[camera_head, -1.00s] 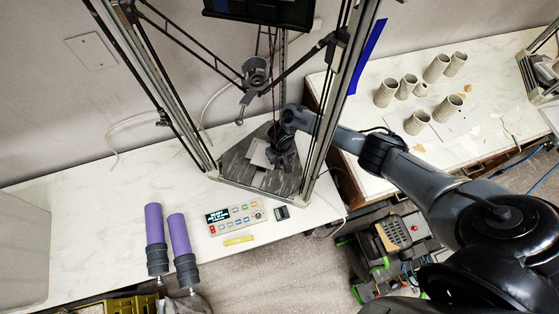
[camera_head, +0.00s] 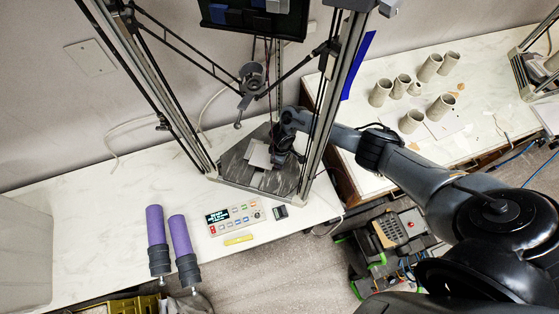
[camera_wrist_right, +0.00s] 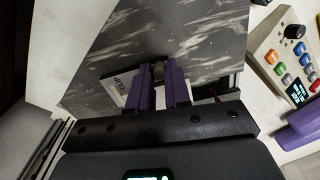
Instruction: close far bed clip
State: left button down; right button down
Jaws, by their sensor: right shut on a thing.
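The delta printer's bed is a dark marbled plate (camera_head: 240,170) at the foot of the frame, and it fills the upper middle of the right wrist view (camera_wrist_right: 185,35). A pale plate marked CLIP (camera_wrist_right: 118,86) lies at the bed beside my fingers, and a pale plate also shows in the head view (camera_head: 259,155). My right gripper (camera_head: 277,163) reaches between the printer posts, low over the bed. Its purple fingers (camera_wrist_right: 160,80) are shut on a small rounded clip knob (camera_wrist_right: 158,70). The fingers hide most of the clip. My left gripper is out of view.
Printer posts (camera_head: 335,95) stand close beside my right arm, and the effector (camera_head: 250,78) hangs above. A control panel (camera_head: 234,216) and two purple cylinders (camera_head: 156,226) are in front on the bench. Clay cups (camera_head: 429,68) stand on the right-hand table.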

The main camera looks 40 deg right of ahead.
jog(key=n, duration=0.2)
jog(key=shift+d+n, duration=0.3)
jog(key=shift+n, duration=0.1)
jog(key=n, duration=0.2)
jog(key=shift+d+f+n+b, duration=0.1)
jog(key=shift+d+n+b, duration=0.2)
jog(key=shift+n+b, duration=0.1)
jog(key=n, duration=0.1)
jog(key=n+b, duration=0.1)
jog(key=n, duration=0.1)
jog(key=shift+d, duration=0.3)
jog(key=shift+d+n, duration=0.1)
jog(key=shift+n, duration=0.6)
jog(key=c, duration=1.1)
grip_release()
jog(key=shift+w, duration=0.1)
